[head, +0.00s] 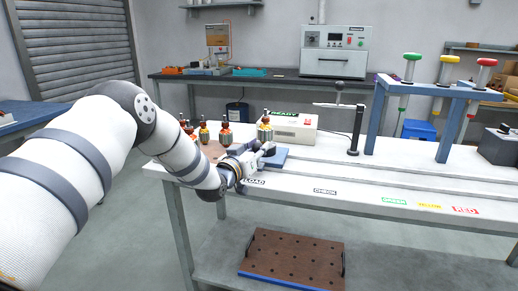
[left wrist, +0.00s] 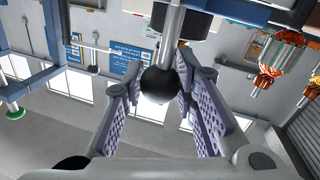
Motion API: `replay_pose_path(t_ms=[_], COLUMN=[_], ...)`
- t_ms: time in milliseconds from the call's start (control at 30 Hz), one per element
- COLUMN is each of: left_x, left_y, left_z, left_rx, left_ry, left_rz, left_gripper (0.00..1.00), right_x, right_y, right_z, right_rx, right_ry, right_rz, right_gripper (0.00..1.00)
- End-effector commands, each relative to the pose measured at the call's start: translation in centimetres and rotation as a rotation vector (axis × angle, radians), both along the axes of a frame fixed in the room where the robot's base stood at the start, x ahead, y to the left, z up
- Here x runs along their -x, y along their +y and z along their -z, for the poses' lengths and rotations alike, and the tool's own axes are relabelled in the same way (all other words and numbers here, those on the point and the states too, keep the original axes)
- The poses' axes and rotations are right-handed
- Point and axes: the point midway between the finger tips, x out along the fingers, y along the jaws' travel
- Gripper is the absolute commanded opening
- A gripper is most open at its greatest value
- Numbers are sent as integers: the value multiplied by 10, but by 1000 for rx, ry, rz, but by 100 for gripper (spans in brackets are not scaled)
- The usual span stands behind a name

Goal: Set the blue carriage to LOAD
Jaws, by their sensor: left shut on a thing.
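The blue carriage (head: 281,156) sits on the rails at the left part of the white bench, with a copper-and-orange armature (head: 265,130) upright on it. It is just behind and slightly right of the LOAD label (head: 253,182). The CHECK label (head: 325,192) is farther right. My left gripper (head: 263,151) is at the front left of the carriage. In the left wrist view, its fingers are shut around a black ball knob (left wrist: 157,84) on a grey rod. The gripper hides part of the carriage's front. My right gripper is not in view.
A READY box (head: 297,130) stands behind the carriage. Several armatures (head: 225,134) stand at the bench's left end. A black post (head: 356,130) and a blue stand (head: 428,89) with coloured knobs are to the right. The rails between carriage and right side look clear.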

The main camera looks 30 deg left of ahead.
Motion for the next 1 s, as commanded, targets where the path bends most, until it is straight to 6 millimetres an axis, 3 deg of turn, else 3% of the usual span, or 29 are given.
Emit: replay_pose_path(t_ms=[33, 100, 133, 467, 567, 800, 1000], left_x=[2, 1, 1, 5, 22, 87, 117], left_y=[5, 5, 4, 2, 1, -4, -6], left_z=[3, 3, 3, 1, 1, 1, 1], left_rx=[0, 0, -1, 0, 3, 2, 0], left_ry=[7, 7, 6, 2, 4, 5, 5], left_rz=[-9, -10, -9, -6, -6, -8, -8], left_gripper=[28, 44, 47, 47, 47, 47, 47], right_x=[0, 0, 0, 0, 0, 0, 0], right_y=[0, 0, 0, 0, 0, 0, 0], right_z=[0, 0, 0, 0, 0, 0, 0], right_rx=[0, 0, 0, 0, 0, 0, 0], right_ry=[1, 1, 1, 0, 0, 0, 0], right_rz=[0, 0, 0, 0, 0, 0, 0], right_gripper=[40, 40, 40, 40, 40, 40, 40])
